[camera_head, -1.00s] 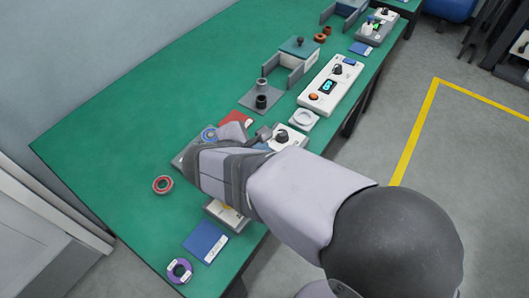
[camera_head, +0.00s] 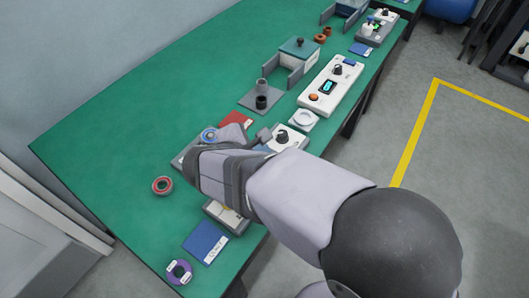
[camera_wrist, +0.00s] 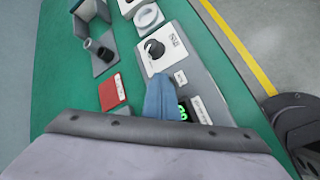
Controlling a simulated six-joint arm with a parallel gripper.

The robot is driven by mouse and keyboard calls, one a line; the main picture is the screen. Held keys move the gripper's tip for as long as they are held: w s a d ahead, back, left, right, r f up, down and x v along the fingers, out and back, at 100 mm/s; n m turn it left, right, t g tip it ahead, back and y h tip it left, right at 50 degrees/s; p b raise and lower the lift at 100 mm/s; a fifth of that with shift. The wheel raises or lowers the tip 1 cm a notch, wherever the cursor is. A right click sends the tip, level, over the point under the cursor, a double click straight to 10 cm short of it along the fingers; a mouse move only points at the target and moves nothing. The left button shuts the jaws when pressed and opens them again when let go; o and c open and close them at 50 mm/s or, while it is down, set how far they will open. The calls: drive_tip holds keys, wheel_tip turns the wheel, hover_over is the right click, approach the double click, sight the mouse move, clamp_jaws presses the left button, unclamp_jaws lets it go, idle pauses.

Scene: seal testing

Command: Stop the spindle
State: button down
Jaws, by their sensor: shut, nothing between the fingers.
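A pale control panel with a dark round knob (camera_wrist: 154,48) and a lit green display (camera_wrist: 183,112) lies under my gripper. The knob also shows in the head view (camera_head: 282,136). My gripper's bluish fingers (camera_wrist: 160,97) are shut and empty, just left of the display in the wrist view and below the knob. I cannot tell whether they touch the panel. In the head view my arm hides most of the panel. A blue ring (camera_head: 209,134) shows beside my wrist on a grey fixture. I cannot tell which part is the spindle or whether it turns.
A red card (camera_wrist: 112,92), a grey plate with dark cylinders (camera_head: 261,101) and a white ring holder (camera_head: 303,120) lie close by. A longer white controller (camera_head: 333,85) stands farther back. A red ring (camera_head: 162,186) and a blue card (camera_head: 206,242) lie nearer. The green table's left side is clear.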

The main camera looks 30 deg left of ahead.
drive_tip(key=shift+r+p, duration=0.55)
drive_tip(key=shift+r, duration=0.15)
drive_tip(key=shift+r, duration=0.1)
wheel_tip(320, 180, up, 5)
drive_tip(key=p, duration=0.4)
idle(0.7)
drive_tip(key=w+d+m+g+h+p, duration=0.25)
drive_tip(key=d+m, duration=0.35)
drive_tip(key=d, duration=0.7)
drive_tip(key=w+d+m+g+h+p, duration=0.15)
drive_tip(key=w+d+m+g, duration=0.35)
drive_tip(key=d, duration=0.7)
drive_tip(key=s+d+m+g+y+p, duration=0.1)
drive_tip(key=s+d+m+p, duration=0.1)
drive_tip(key=s+d+m, duration=0.3)
drive_tip(key=s+d+m+y+p, duration=0.2)
drive_tip(key=s+d+m, duration=0.4)
drive_tip(key=d+m, duration=0.5)
drive_tip(key=shift+d+m+g+p, duration=0.25)
drive_tip(key=shift+m+g+p, duration=0.15)
drive_tip(key=shift+m, duration=0.2)
